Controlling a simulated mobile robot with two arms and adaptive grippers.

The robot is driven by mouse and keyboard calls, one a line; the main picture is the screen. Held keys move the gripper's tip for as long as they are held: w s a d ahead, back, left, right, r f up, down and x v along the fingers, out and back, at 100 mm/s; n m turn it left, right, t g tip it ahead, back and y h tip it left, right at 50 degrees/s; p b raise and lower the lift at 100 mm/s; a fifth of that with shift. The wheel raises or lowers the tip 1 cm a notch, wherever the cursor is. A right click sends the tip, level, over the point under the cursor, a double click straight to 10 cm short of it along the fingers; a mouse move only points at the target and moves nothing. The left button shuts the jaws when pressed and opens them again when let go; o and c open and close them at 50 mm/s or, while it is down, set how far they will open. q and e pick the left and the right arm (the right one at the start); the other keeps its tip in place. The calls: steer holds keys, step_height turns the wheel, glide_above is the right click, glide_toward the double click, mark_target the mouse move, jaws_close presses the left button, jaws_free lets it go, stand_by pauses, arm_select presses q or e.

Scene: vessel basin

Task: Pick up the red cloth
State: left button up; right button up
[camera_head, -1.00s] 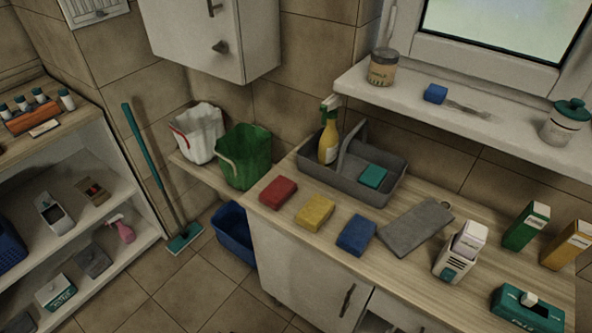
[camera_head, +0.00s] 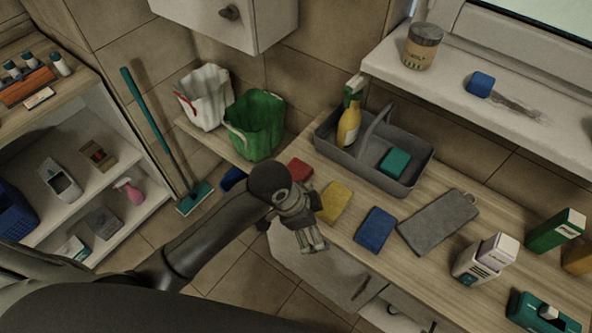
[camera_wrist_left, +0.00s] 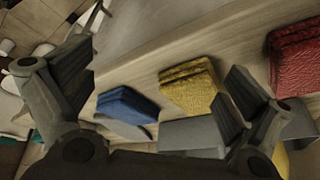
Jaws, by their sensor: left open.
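The red cloth (camera_head: 299,171) is a small folded stack on the wooden counter, partly hidden behind my left arm in the head view. In the left wrist view the red cloth (camera_wrist_left: 296,60) lies at the upper right, beyond the right-hand finger. My left gripper (camera_head: 313,243) is open and empty, in front of the counter's front edge and below the cloths. In the left wrist view its two fingers (camera_wrist_left: 155,95) are spread wide, with the yellow cloth (camera_wrist_left: 190,86) and blue cloth (camera_wrist_left: 126,104) showing between them. My right gripper is not in view.
A grey caddy (camera_head: 340,152) stands behind. A green bucket (camera_head: 255,125) stands left, and cartons stand at right.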

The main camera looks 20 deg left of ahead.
arm_select(q)
steer(key=w+r+m, duration=0.2)
steer(key=w+m, duration=0.1)
steer(key=w+r+m+g+y, duration=0.1)
steer(key=w+m, duration=0.1)
steer(key=shift+w+a, duration=0.1)
steer(key=w+a+r+m+g+y, duration=0.1)
steer(key=w+a+r+m+y, duration=0.25)
steer(key=w+a+r, duration=0.3)
steer(key=p, duration=0.1)
glide_above(298, 176)
steer(key=shift+m+h, duration=0.35)
step_height(298, 176, down, 6)
steer(key=shift+s+a+f, duration=0.1)
steer(key=shift+a, duration=0.05)
step_height(298, 176, down, 5)
steer(key=shift+r+p, duration=0.1)
steer(key=shift+p, duration=1)
steer(key=shift+f, duration=0.25)
steer(key=c, duration=0.6)
